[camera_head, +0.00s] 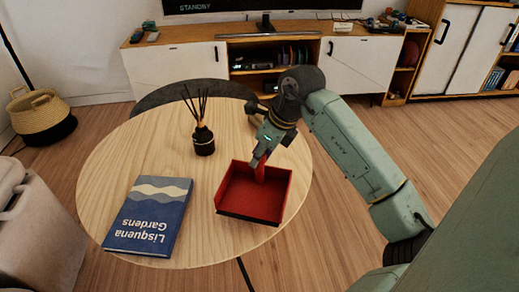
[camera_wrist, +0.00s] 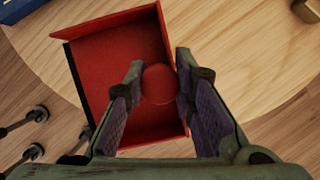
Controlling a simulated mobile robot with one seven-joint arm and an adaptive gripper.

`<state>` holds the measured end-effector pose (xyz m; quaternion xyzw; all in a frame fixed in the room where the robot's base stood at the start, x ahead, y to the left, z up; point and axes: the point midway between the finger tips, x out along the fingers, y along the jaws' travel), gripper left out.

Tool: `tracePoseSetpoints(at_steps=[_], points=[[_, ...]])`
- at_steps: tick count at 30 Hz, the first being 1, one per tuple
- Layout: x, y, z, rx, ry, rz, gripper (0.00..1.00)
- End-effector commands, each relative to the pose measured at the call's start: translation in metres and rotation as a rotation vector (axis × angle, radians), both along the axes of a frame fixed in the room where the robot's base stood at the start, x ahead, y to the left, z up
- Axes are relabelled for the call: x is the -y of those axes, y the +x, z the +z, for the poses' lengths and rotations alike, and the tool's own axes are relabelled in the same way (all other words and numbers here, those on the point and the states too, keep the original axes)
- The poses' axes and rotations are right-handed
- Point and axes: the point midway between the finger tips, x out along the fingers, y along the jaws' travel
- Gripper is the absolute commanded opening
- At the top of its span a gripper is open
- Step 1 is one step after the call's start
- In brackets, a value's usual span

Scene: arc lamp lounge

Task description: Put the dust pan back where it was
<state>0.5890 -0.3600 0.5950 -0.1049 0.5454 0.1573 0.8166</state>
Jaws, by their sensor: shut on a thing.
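The red dust pan (camera_head: 252,200) with a black front lip is at the right front of the round wooden table (camera_head: 120,160). In the wrist view, the dust pan (camera_wrist: 110,70) lies below my gripper with its red handle end between the fingers. My gripper (camera_head: 262,158) is shut on the handle, pointing down from above. In the wrist view, my gripper (camera_wrist: 158,88) has a finger on each side of the handle. Whether the pan touches the table or hangs just above it I cannot tell.
A blue book (camera_head: 150,215) lies left of the pan. A dark reed diffuser (camera_head: 203,138) stands behind it. A small dark object, partly hidden by my arm, sits at the table's back right. A low media cabinet (camera_head: 175,65) stands beyond. Bare tabletop lies between book and pan.

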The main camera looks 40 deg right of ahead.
Motion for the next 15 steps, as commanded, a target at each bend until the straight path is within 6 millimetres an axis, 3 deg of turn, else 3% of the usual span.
tracePoseSetpoints(at_steps=[6,15], points=[[0.039,0.042,-0.004,0.000,0.001,0.000,0.00],[0.060,0.061,-0.008,0.000,0.000,0.001,0.00]])
